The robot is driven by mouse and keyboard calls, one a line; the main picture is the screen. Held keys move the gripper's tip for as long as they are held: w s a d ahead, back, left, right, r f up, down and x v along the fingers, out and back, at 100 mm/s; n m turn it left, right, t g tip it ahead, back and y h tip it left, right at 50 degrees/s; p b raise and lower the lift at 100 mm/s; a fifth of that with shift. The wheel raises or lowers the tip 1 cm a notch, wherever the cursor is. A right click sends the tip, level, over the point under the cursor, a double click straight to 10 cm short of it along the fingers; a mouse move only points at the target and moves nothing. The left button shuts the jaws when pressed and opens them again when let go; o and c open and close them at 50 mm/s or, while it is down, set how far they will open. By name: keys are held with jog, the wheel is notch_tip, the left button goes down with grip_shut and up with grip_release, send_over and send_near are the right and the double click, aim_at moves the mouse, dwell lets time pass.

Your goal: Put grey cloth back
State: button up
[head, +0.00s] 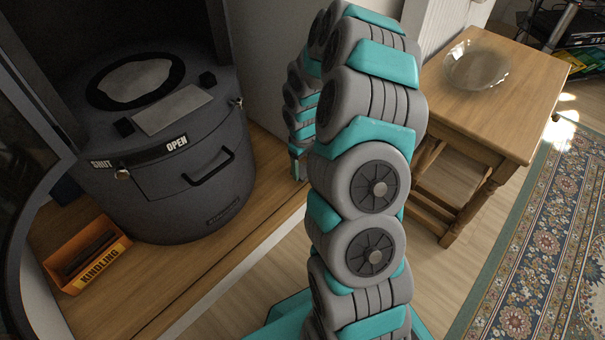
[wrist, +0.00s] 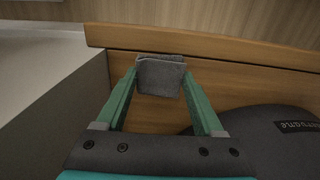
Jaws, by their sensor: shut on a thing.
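The grey cloth (wrist: 160,76) is a small folded piece between the fingertips of my gripper (wrist: 160,84) in the wrist view. My gripper is shut on it, with a green finger on each side. The cloth is above or against the wooden ledge (wrist: 245,73); I cannot tell whether it touches. In the head view my arm reaches down beside the dark drum-shaped stove, and the cloth cannot be made out there.
The dark stove (head: 200,205) stands on the ledge (head: 195,287), left of my arm. An orange kindling box (head: 85,277) sits at its front left. A wooden side table (head: 510,110) with a glass bowl (head: 475,68) stands right, by a patterned rug (head: 550,240).

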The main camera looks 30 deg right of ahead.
aim_at(302, 174)
notch_tip(302, 174, down, 4)
jog(key=shift+w+r+b, duration=0.15)
jog(key=shift+r+b, duration=0.05)
jog(key=shift+b, duration=0.1)
jog(key=o, duration=1.3)
